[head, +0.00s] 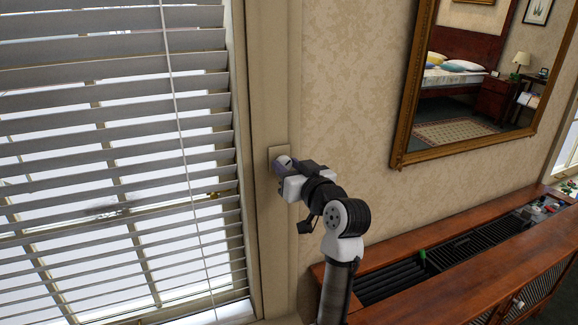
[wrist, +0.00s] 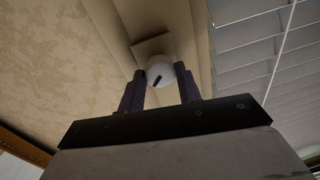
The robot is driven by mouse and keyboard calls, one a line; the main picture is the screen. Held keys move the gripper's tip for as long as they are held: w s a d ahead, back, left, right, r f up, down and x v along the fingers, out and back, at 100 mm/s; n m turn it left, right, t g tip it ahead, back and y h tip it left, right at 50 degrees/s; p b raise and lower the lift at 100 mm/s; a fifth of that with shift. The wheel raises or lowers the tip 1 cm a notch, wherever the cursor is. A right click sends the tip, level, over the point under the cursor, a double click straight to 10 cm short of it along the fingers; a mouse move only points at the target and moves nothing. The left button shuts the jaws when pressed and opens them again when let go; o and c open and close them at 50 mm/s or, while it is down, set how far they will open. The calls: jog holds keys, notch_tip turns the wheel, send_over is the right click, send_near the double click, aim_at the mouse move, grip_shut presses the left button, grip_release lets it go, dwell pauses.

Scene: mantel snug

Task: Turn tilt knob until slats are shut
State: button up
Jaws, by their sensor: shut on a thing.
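The tilt knob is a round white knob with a dark mark on its face (wrist: 160,73), on a square tan plate fixed to the window frame. In the head view the plate (head: 279,151) shows beside the blinds, and the knob is mostly hidden by my gripper (head: 281,163). In the wrist view my gripper (wrist: 160,88) has one finger on each side of the knob and is shut on it. The slats (head: 110,130) of the white blinds are tilted, with bright gaps between them, so they stand open. They also show in the wrist view (wrist: 250,60).
A gold-framed mirror (head: 398,140) hangs on the patterned wall to the right. A wooden cabinet (head: 480,265) with a slatted dark top runs below it, with small items at its far end. A thin cord (head: 179,120) hangs down the blinds.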

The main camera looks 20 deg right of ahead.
jog(key=shift+m+p, duration=0.65)
jog(key=shift+m, duration=1.45)
jog(key=o, duration=1)
jog(key=shift+c, duration=0.2)
jog(key=s+d+b, duration=0.1)
jog(key=s+b, duration=0.3)
jog(key=s, duration=0.9)
jog(key=shift+s+d+f, duration=0.35)
jog(key=shift+f, duration=0.1)
